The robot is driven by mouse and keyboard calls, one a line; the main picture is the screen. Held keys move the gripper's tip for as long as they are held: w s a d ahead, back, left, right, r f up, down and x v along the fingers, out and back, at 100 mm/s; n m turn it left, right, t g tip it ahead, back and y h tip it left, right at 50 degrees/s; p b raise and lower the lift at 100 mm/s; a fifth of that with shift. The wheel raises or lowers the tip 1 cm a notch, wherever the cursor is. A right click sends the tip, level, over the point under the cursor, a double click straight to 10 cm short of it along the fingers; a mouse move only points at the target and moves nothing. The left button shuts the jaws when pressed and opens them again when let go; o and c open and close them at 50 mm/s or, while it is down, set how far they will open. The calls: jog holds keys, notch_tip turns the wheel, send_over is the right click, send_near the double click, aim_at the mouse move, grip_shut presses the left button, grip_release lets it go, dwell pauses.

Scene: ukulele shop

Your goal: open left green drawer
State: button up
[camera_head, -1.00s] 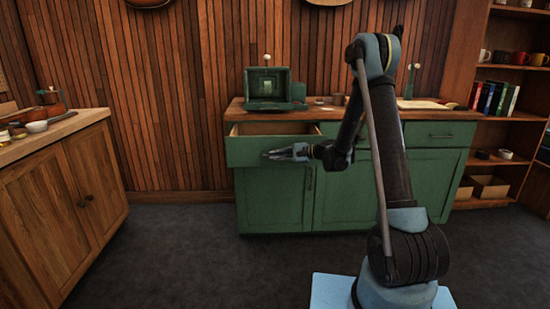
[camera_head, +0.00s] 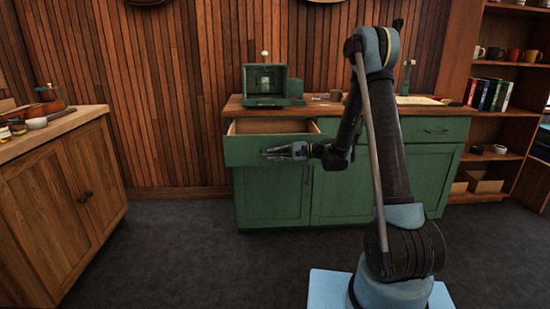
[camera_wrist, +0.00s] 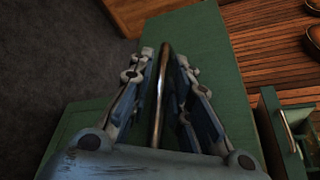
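The left green drawer (camera_head: 243,151) is the top left drawer of the green cabinet (camera_head: 272,197). It stands partly open, and its bare wooden inside shows from above in the head view. My gripper (camera_head: 268,153) is at the middle of the drawer front. In the wrist view, the metal drawer handle (camera_wrist: 163,90) runs between the two fingers of my gripper (camera_wrist: 165,58), which are closed in around it. The exact contact of the pads with the handle is hard to see.
A green case (camera_head: 266,84) stands on the wooden cabinet top (camera_head: 325,107) above the drawer. A wooden counter (camera_head: 62,194) is on the left, and shelves (camera_head: 493,126) are on the right. The dark floor (camera_head: 180,255) in front of the drawer is clear.

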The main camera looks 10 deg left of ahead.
jog(key=w+v, duration=0.1)
jog(key=v, duration=1.1)
jog(key=shift+s, duration=0.4)
jog(key=shift+r, duration=0.1)
jog(key=s+d+r+n+h, duration=0.2)
jog(key=s+d+h, duration=0.3)
jog(key=s, duration=0.4)
jog(key=s+d+r+n+h, duration=0.2)
jog(key=s+d+h, duration=0.1)
jog(key=s+d, duration=0.55)
jog(key=s+d+f+n+h, duration=0.1)
jog(key=s+d+f+h, duration=0.2)
jog(key=s+d, duration=0.4)
jog(key=s+d+f+n+h, duration=0.2)
jog(key=s+d+f+h, duration=0.2)
jog(key=s, duration=1)
jog(key=d, duration=0.3)
jog(key=shift+d+n+t+h, duration=0.25)
jog(key=shift+n+t+h, duration=0.05)
jog(key=shift+t, duration=0.1)
jog(key=shift+w+f, duration=0.1)
